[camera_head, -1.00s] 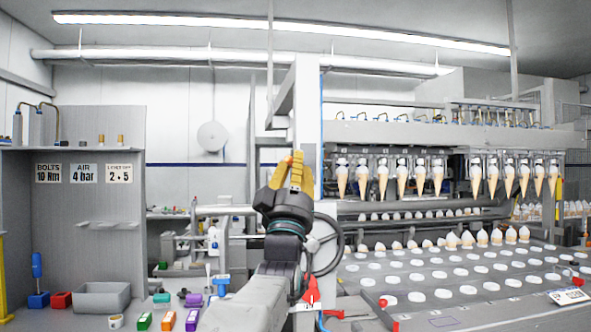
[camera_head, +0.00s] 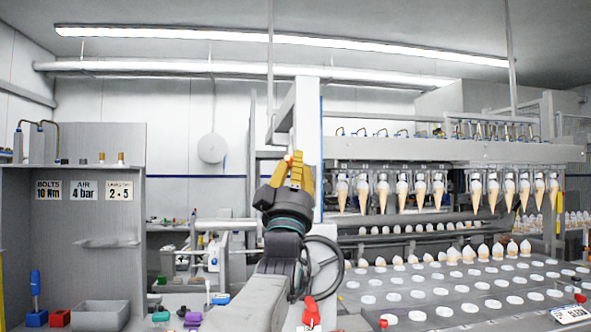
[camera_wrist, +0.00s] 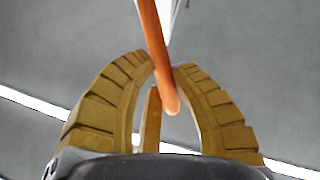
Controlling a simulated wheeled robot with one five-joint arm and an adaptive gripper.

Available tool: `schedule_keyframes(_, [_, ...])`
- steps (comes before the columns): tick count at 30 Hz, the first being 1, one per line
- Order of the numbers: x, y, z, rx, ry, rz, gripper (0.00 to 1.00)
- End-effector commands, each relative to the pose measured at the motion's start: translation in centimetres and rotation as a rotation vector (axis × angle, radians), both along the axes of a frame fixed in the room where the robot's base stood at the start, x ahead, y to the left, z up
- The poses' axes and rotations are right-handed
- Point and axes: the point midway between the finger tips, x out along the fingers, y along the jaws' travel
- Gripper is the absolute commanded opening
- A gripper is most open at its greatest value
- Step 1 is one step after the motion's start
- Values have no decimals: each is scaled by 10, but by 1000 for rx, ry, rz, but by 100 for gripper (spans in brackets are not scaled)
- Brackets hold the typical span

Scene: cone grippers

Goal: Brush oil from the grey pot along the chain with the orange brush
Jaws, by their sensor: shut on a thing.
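My gripper (camera_head: 292,165) points upward on the raised arm in the middle of the head view, its yellow fingers closed together. In the head view only a small orange spot shows at the fingers. I cannot make out the grey pot or the chain in either view.
A grey bin (camera_head: 100,315) stands at the lower left by a red block (camera_head: 60,318) and a blue-handled tool (camera_head: 36,290). A cone machine with hanging cones (camera_head: 420,190) and a perforated plate bed (camera_head: 450,290) fills the right. A pale column (camera_head: 308,150) rises right behind my gripper.

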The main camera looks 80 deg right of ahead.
Motion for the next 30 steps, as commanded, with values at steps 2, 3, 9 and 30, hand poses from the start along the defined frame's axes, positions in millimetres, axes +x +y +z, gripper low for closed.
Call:
schedule_keyframes(2, [0,0,3,0,0,0,0])
schedule_keyframes(3, [0,0,5,0,0,0,0])
schedule_keyframes(9, [0,-1,18,-1,0,0,0])
schedule_keyframes(30, [1,-2,4,0,1,1,0])
